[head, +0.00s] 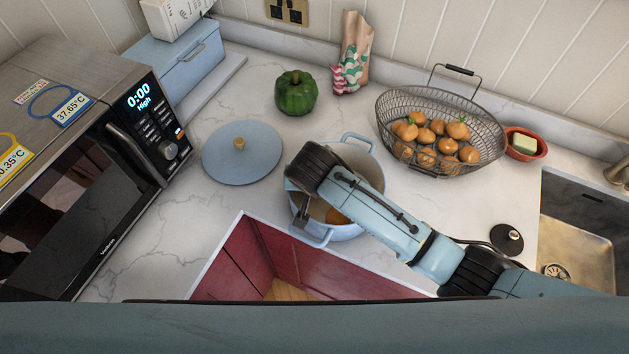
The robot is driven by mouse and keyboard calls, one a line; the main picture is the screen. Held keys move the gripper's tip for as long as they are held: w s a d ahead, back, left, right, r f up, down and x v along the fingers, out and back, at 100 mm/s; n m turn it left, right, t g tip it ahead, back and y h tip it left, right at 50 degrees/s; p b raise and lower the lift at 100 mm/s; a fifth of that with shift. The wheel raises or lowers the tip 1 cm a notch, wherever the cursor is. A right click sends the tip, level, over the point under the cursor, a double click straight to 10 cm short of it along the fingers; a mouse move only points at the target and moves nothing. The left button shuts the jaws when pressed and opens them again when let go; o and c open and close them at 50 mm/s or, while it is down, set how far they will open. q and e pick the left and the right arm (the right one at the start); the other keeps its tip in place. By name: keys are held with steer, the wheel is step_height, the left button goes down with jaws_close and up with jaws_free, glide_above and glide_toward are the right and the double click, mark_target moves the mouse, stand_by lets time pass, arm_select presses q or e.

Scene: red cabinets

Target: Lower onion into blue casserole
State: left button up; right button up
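The light blue casserole (372,168) stands uncovered at the counter's inner corner, with a handle at front and back. My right arm reaches over it from the right and hides much of its opening. My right gripper (303,214) points down at the pot's left side; its fingers are mostly hidden, so I cannot tell whether they are open or shut. An orange-brown onion (336,217) shows inside the pot near the front wall, partly covered by the arm. I cannot tell whether the gripper touches it. My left gripper is out of view.
The blue lid (243,165) lies left of the pot. A wire basket (467,110) of onions stands at right, and a green pepper (295,93) behind. A microwave (95,150) fills the left side. A sink (577,246) is at right. The counter between lid and microwave is clear.

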steer(key=shift+f, duration=0.2)
steer(key=o, duration=1.1)
steer(key=shift+c, duration=0.2)
steer(key=v, duration=1.3)
steer(key=shift+r+p, duration=0.15)
steer(key=shift+p, duration=0.2)
steer(key=shift+s, duration=0.2)
